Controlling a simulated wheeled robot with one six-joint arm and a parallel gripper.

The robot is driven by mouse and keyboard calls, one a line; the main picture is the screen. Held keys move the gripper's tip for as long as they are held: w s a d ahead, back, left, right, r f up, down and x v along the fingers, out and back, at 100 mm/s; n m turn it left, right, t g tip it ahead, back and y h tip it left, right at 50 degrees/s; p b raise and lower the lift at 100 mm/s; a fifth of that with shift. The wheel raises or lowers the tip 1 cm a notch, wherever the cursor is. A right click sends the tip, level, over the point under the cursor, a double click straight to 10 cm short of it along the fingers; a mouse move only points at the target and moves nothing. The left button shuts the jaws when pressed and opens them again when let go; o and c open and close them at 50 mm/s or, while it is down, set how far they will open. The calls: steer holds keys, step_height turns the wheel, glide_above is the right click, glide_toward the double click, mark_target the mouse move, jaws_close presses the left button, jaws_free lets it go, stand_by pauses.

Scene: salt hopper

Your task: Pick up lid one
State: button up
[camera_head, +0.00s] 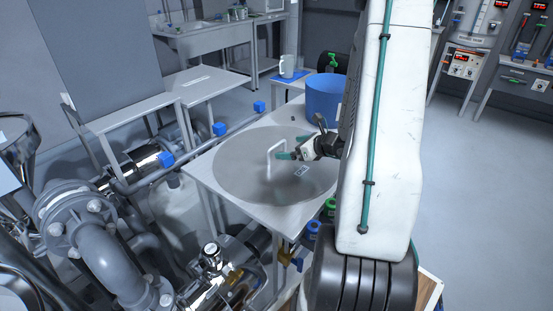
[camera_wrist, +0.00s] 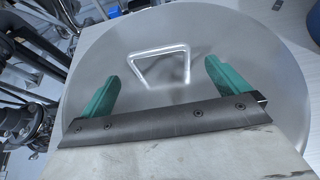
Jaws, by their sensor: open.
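The lid (camera_head: 235,176) is a large round grey metal disc lying flat on a white table, with a metal loop handle (camera_head: 269,158) standing up from it. In the wrist view the lid (camera_wrist: 225,45) fills most of the picture, and its handle (camera_wrist: 160,66) shows between and beyond the green fingertips. My gripper (camera_head: 285,155) is beside the handle, on its right in the head view. The green fingers (camera_wrist: 164,85) are spread apart and hold nothing.
A blue bucket (camera_head: 324,98) stands behind the lid on the table (camera_head: 262,216). A white mug (camera_head: 287,66) stands on a blue mat farther back. Pipes and valves (camera_head: 110,250) crowd the left and front. Open floor (camera_head: 460,180) lies to the right.

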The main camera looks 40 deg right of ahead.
mark_target(277, 148)
steer(key=x, duration=0.7)
steer(key=shift+w+a, duration=0.15)
steer(key=shift+w, duration=0.05)
steer(key=c, duration=1.2)
steer(key=shift+r, duration=0.1)
steer(key=shift+c, duration=0.7)
